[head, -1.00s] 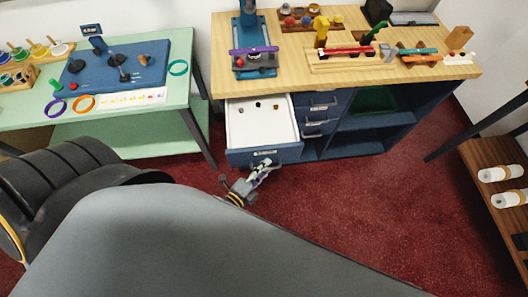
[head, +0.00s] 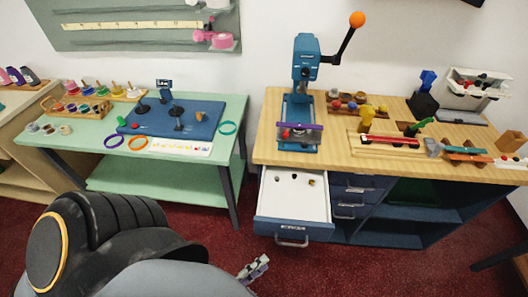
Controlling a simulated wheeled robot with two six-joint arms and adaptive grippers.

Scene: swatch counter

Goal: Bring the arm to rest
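My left gripper (head: 254,270) shows small at the bottom of the head view, past the end of my large grey arm link. It is over the red floor, below and left of the open drawer's handle (head: 292,242), with a gap between them in the picture. Its fingers look empty, but they are too small and angled to tell whether they are open or shut. My arm hides the rest of its wrist. The open drawer (head: 292,220) juts from the blue cabinet and holds a few small dark and brown pieces. My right gripper is not in view.
A wooden-topped counter (head: 270,150) bears a blue press (head: 306,62) with an orange-knobbed lever, and racks of coloured pieces. A green table (head: 75,150) stands left with a blue board (head: 200,126) and rings. Red floor (head: 390,270) is clear in front of the cabinet.

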